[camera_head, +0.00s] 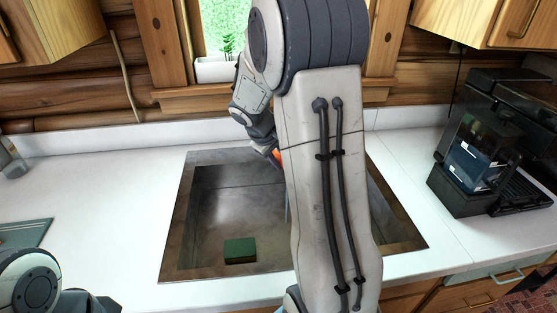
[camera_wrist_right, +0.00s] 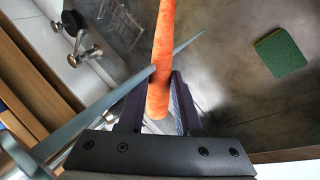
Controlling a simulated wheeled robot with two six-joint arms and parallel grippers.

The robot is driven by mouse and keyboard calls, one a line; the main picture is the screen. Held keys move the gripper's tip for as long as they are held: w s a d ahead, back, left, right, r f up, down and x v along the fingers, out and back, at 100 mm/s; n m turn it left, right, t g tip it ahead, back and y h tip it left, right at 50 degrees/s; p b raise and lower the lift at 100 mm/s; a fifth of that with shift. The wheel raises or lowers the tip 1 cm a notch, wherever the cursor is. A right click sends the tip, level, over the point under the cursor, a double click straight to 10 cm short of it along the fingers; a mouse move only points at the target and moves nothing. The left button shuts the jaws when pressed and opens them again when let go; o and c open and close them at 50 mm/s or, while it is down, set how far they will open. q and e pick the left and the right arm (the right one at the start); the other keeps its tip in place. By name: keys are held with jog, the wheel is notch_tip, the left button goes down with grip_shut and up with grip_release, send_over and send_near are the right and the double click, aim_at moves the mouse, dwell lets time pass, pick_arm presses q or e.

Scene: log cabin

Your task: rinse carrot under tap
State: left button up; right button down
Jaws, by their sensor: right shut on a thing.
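The orange carrot (camera_wrist_right: 163,50) is between the fingers of my right gripper (camera_wrist_right: 155,105), which is shut on it. In the head view a bit of the carrot (camera_head: 277,155) shows over the sink (camera_head: 215,185), beside my right arm, which hides the rest. A thin grey-blue tapering streak (camera_wrist_right: 110,98), like a water stream, crosses at the carrot in the wrist view. I cannot tell whether it touches. It shows as a thin blue line in the head view. The tap body is not clearly seen. My left gripper (camera_head: 92,302) is partly visible at the lower left, its fingers unclear.
A green sponge (camera_head: 240,250) lies in the sink; it also shows in the wrist view (camera_wrist_right: 279,53). A black coffee machine (camera_head: 485,150) stands on the right counter. A planter (camera_head: 214,70) is on the windowsill. The white counter left of the sink is mostly clear.

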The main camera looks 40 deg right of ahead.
jog(key=s+a+b, duration=0.2)
jog(key=a, duration=0.5)
jog(key=shift+a, duration=0.4)
dwell(1.3)
jog(key=s+a+r+p, duration=0.1)
jog(key=a+r+p, duration=0.1)
jog(key=a+r, duration=0.2)
jog(key=shift+s+a, duration=0.15)
jog(key=shift+a, duration=0.25)
dwell(0.5)
